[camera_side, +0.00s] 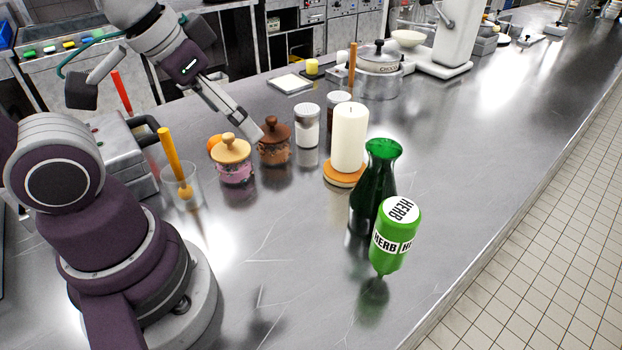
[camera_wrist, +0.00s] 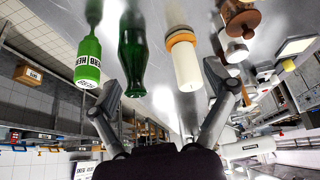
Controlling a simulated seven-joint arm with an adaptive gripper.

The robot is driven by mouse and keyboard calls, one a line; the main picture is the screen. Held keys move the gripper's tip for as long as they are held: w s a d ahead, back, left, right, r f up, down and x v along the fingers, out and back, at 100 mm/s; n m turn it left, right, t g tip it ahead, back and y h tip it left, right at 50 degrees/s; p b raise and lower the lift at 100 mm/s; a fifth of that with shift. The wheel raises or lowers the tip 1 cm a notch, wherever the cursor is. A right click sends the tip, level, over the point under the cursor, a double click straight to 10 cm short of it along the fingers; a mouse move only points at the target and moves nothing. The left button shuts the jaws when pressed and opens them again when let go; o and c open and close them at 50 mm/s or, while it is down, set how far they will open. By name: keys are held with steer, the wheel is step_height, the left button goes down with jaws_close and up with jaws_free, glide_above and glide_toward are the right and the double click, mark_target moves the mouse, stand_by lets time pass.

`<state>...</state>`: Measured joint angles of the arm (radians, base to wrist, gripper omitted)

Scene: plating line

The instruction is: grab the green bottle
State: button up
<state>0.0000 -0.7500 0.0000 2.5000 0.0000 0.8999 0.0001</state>
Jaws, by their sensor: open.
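A dark green glass bottle (camera_side: 382,150) with a flared mouth stands upright on the steel counter. Its lower right part is hidden behind a bright green HERB bottle (camera_side: 388,262), wide end up and narrow end down. In the wrist view, the dark green bottle (camera_wrist: 132,58) is left of centre and the HERB bottle (camera_wrist: 88,62) is left of it. My gripper (camera_side: 249,127) is open and empty, above the counter near the brown-lidded jar, well apart from both green bottles. In the wrist view, my gripper (camera_wrist: 165,95) has its fingers spread wide.
A white candle (camera_side: 349,138) on an orange base stands close to the dark green bottle, on my gripper's side. Jars (camera_side: 274,146), a salt shaker (camera_side: 307,127) and a glass with a yellow-handled tool (camera_side: 183,190) stand nearby. The counter's front-right area is clear up to its edge.

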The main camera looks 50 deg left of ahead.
steer(key=m+g+h, duration=0.2)
steer(key=m+h, duration=0.1)
steer(key=m, duration=0.4)
glide_toward(395, 229)
step_height(395, 229, down, 2)
steer(key=w+a, duration=0.2)
steer(key=x, duration=1.1)
steer(key=shift+d, duration=0.3)
steer(key=c, duration=0.9)
